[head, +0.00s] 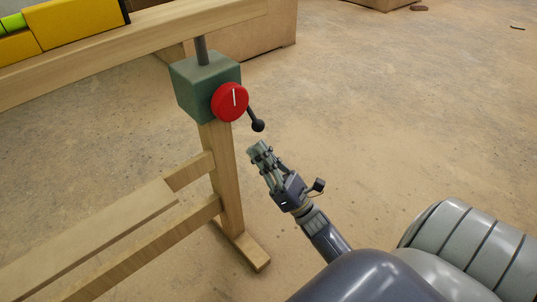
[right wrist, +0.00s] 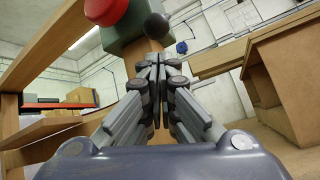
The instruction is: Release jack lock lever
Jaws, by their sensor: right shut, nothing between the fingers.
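The jack is a green box (head: 205,87) on top of a wooden post, with a red round dial (head: 230,102) bearing a white line on its face. The lock lever (head: 258,125) is a dark rod with a black ball end, angled down to the right of the dial. My right gripper (head: 259,150) is shut and empty, just below the ball and apart from it in the head view. In the right wrist view, the shut fingertips (right wrist: 154,64) point up toward the black ball (right wrist: 157,25), with the green box (right wrist: 127,28) and red dial (right wrist: 106,10) behind. My left gripper is not in view.
A wooden beam (head: 120,48) runs over the jack, with yellow blocks (head: 70,22) on it at upper left. The wooden post (head: 226,180) stands on a foot, with lower rails going left. The floor (head: 400,110) to the right is clear.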

